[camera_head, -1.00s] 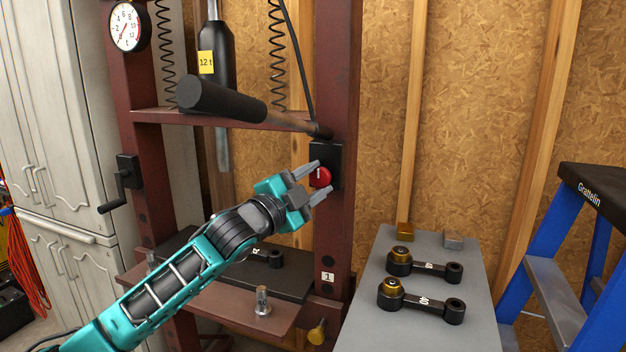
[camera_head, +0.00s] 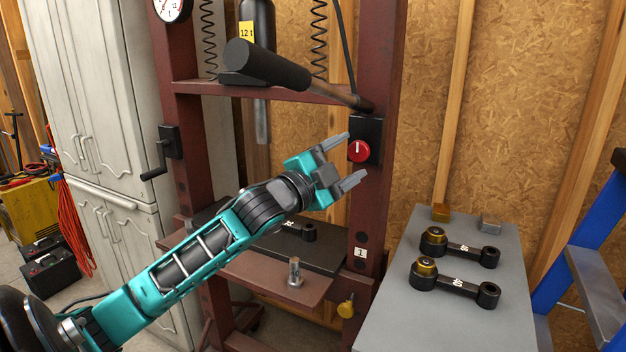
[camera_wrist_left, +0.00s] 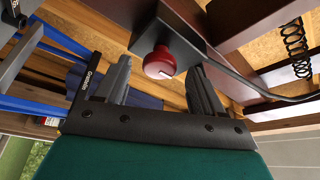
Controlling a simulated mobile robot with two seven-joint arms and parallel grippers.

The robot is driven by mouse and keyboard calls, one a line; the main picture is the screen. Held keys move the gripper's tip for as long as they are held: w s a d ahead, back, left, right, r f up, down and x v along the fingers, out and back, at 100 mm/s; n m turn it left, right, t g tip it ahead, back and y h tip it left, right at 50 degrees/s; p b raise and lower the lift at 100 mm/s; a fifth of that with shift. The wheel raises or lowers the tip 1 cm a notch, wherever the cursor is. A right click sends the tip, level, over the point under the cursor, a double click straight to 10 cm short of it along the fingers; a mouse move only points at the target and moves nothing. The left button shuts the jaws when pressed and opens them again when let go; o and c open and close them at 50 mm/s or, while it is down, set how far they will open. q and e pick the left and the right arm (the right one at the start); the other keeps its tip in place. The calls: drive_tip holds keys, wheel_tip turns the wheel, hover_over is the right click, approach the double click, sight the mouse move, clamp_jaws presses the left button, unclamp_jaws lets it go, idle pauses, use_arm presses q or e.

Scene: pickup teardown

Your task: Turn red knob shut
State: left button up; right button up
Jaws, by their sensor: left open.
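The red knob (camera_head: 359,151) sits on a black box (camera_head: 371,130) on the right post of the maroon press. A white line on the knob's face points up in the head view. My left gripper (camera_head: 355,160) is open, with one finger above the knob's left side and the other below it. The fingertips are close to the knob, and a gap shows. In the left wrist view the knob (camera_wrist_left: 159,63) appears beyond and between the two open fingers (camera_wrist_left: 155,80). My right gripper is not in view.
A hand crank (camera_head: 163,153) is on the left post. A grey table (camera_head: 400,318) with two black links (camera_head: 459,249) stands at right, beside a blue ladder (camera_head: 580,250).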

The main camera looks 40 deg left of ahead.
use_arm(q)
drive_tip(key=b+v, duration=0.1)
drive_tip(key=v, duration=1)
idle(0.5)
